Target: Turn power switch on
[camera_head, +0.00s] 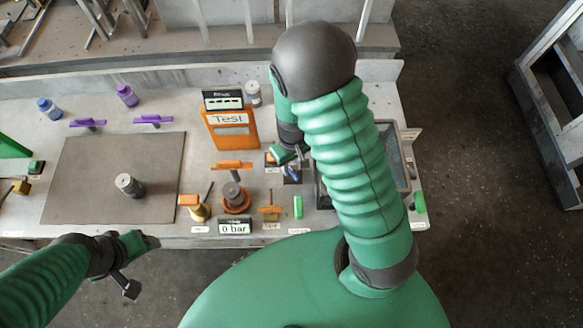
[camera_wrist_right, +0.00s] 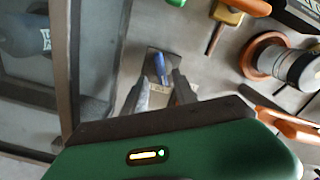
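A switch with a blue lever (camera_wrist_right: 160,66) on a dark plate shows in the wrist view, with a pale label at its base. It also shows in the head view as a small blue piece (camera_head: 292,174), partly covered by my right gripper. My right gripper (camera_wrist_right: 160,84) is open, with one finger on each side of the blue lever. I cannot tell whether the fingers touch it. In the head view the right gripper (camera_head: 290,158) is small and partly hidden. My left gripper (camera_head: 146,242) is low at the left, off the table's front edge, away from the switch; its fingers are unclear.
An orange stand labelled Test (camera_head: 232,130) is left of my right arm. A round orange-based fitting (camera_head: 236,198), a 0 bar display (camera_head: 234,227) and a green piece (camera_head: 298,207) sit near the front. A grey bin (camera_head: 386,135) is on the right. A grey mat (camera_head: 90,180) lies left.

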